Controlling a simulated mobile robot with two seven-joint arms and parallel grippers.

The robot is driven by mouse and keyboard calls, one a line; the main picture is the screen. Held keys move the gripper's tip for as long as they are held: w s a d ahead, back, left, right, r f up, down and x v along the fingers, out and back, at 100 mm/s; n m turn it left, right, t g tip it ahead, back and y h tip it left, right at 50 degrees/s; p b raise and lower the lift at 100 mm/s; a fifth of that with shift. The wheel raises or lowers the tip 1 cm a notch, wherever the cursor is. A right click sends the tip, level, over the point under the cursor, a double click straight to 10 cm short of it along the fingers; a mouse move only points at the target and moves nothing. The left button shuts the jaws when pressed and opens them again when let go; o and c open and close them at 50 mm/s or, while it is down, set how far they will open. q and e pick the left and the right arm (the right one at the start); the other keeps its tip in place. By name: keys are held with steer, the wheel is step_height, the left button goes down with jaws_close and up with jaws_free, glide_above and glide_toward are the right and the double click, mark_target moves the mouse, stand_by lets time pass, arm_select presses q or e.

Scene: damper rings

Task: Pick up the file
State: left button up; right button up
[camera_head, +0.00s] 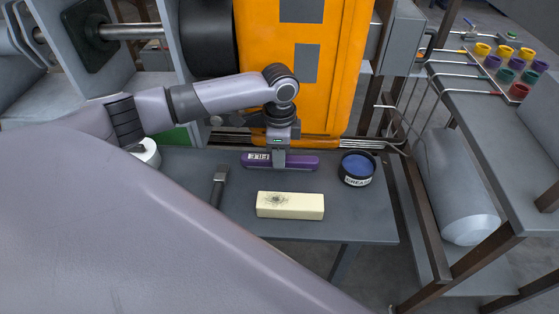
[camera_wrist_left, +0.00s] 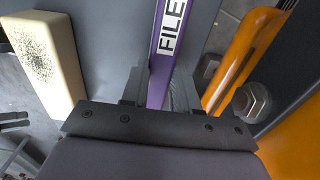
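The file (camera_head: 302,163) is a purple bar with a white label reading FILE, lying at the back of the grey table (camera_head: 360,222). My left gripper (camera_head: 279,164) points down over its middle, with a finger in front of it. My right gripper is not in view.
A cream block (camera_head: 290,206) with dark specks lies in front of the file. A round blue-topped grease tin (camera_head: 357,168) stands to the right. A dark-handled tool (camera_head: 219,184) lies left. An orange machine panel (camera_head: 300,100) rises close behind the table.

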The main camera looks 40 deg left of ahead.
arm_select(q)
jaws_close()
step_height(320, 180, up, 20)
steer(key=p, duration=0.1)
stand_by(0.3)
jaws_free()
jaws_close()
